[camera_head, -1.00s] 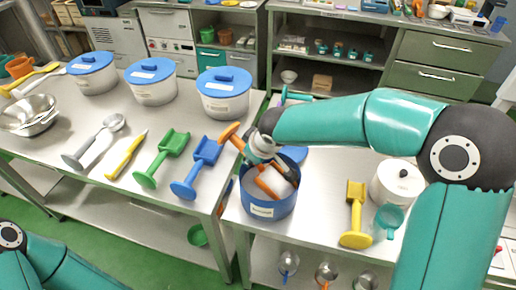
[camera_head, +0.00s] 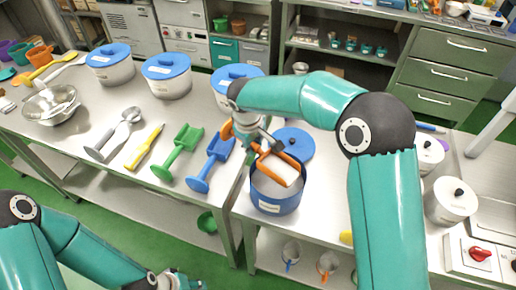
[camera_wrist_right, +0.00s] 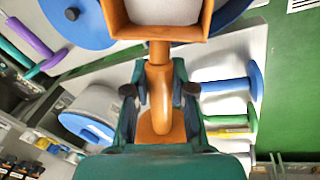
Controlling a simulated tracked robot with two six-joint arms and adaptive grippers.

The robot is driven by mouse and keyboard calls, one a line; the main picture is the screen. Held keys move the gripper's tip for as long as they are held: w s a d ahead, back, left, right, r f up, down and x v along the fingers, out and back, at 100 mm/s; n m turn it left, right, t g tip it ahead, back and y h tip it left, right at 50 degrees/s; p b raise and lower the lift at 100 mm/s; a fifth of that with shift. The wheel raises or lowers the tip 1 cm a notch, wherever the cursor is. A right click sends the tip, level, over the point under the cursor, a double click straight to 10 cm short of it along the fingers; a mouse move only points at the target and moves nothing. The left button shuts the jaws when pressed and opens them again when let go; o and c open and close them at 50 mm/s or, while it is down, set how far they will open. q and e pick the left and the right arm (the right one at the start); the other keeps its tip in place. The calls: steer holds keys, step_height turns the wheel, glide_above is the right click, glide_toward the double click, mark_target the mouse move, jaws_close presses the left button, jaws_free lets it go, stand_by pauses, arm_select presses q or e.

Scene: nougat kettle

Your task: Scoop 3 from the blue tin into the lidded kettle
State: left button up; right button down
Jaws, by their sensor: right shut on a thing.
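My right gripper (camera_head: 250,135) is shut on the handle of an orange scoop (camera_head: 262,153). The handle also shows between the fingers in the right wrist view (camera_wrist_right: 160,95). The scoop's pan is at the mouth of the blue tin (camera_head: 275,205) and looks filled with pale material; how far it clears the tin's contents is unclear. Two white lidded pots with black knobs stand at the right, a nearer one (camera_head: 450,203) and a farther one (camera_head: 428,155); I cannot tell which is the kettle. My left gripper (camera_head: 180,283) is partly visible at the bottom edge, its opening unclear.
A blue lid (camera_head: 296,143) lies behind the tin. Blue (camera_head: 210,163) and green (camera_head: 178,152) scoops lie left, before white tubs with blue lids (camera_head: 167,80). A unit with a red knob (camera_head: 480,254) sits right. My right arm hides part of the table.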

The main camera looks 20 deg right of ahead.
steer(key=shift+w+a+r+g, duration=0.15)
steer(key=shift+w+a+r, duration=0.05)
steer(key=shift+r, duration=0.15)
steer(key=shift+w+a+r+g, duration=0.15)
steer(key=shift+w+r, duration=0.05)
steer(key=shift+r, duration=0.15)
steer(key=shift+h, duration=0.4)
steer(key=shift+w+a+r, duration=0.1)
steer(key=shift+r, duration=1.25)
steer(key=shift+w+a+r, duration=0.1)
steer(key=shift+r, duration=1.2)
steer(key=shift+d, duration=0.1)
